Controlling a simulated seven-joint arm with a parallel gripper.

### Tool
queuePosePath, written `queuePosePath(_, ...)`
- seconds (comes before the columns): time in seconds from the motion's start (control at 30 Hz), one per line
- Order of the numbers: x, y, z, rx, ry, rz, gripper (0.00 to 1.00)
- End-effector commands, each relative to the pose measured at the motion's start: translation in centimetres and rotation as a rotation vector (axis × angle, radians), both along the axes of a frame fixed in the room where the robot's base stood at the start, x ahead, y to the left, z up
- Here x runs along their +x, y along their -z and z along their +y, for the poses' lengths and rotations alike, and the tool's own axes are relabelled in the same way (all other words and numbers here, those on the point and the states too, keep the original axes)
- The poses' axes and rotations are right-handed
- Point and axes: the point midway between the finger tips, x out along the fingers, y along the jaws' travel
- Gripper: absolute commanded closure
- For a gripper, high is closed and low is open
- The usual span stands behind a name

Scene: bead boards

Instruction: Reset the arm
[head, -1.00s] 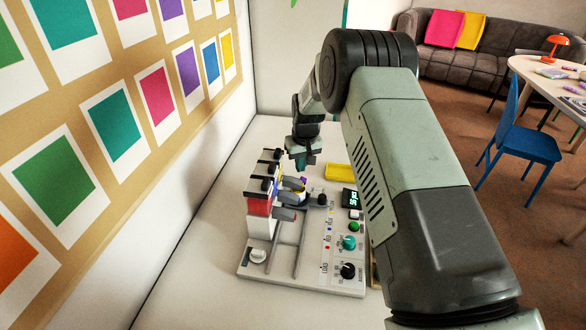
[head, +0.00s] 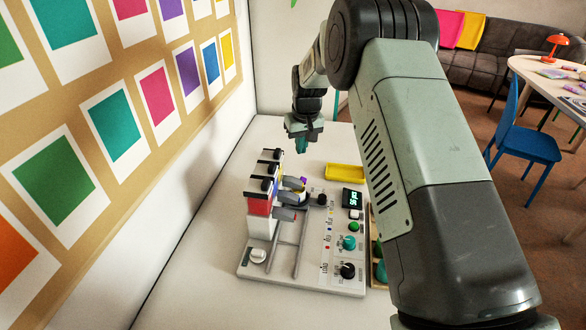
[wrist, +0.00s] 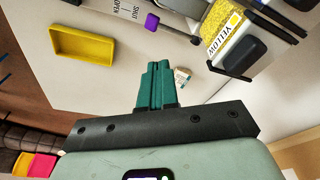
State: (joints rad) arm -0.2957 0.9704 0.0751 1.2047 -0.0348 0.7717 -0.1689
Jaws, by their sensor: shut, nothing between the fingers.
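My gripper (head: 303,145) is in the air above the table, behind the bead machine in the head view. Its green fingers are together with nothing between them; they also show in the wrist view (wrist: 157,86). The bead machine (head: 300,260) is a grey panel with knobs, a green button, a small display and a row of upright coloured hoppers (head: 262,205). In the wrist view, a hopper labelled YELLOW (wrist: 226,40) is near the top right, apart from the fingers.
A yellow tray (head: 346,172) lies empty on the white table (head: 190,280), right of the hoppers. A wooden board (head: 376,262) is partly hidden by my arm. The wall with coloured cards (head: 120,130) bounds the left. A small pale item (wrist: 183,75) lies near the fingertips in the wrist view.

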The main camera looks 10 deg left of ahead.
Motion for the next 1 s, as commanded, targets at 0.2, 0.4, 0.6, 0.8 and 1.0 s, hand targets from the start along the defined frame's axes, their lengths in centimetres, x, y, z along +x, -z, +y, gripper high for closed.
queuePosePath(0.2,0.0,0.0,0.0,0.0,0.0,0.0,1.0)
queuePosePath(0.4,-0.1,-0.9,-0.3,0.001,0.005,-0.006,1.0)
queuePosePath(0.6,-2.0,-8.7,-3.3,0.004,0.053,-0.046,1.0)
queuePosePath(0.8,-7.5,-18.3,-8.2,0.007,0.134,-0.098,1.0)
queuePosePath(1.0,-15.1,-25.2,-13.0,0.013,0.221,-0.148,1.0)
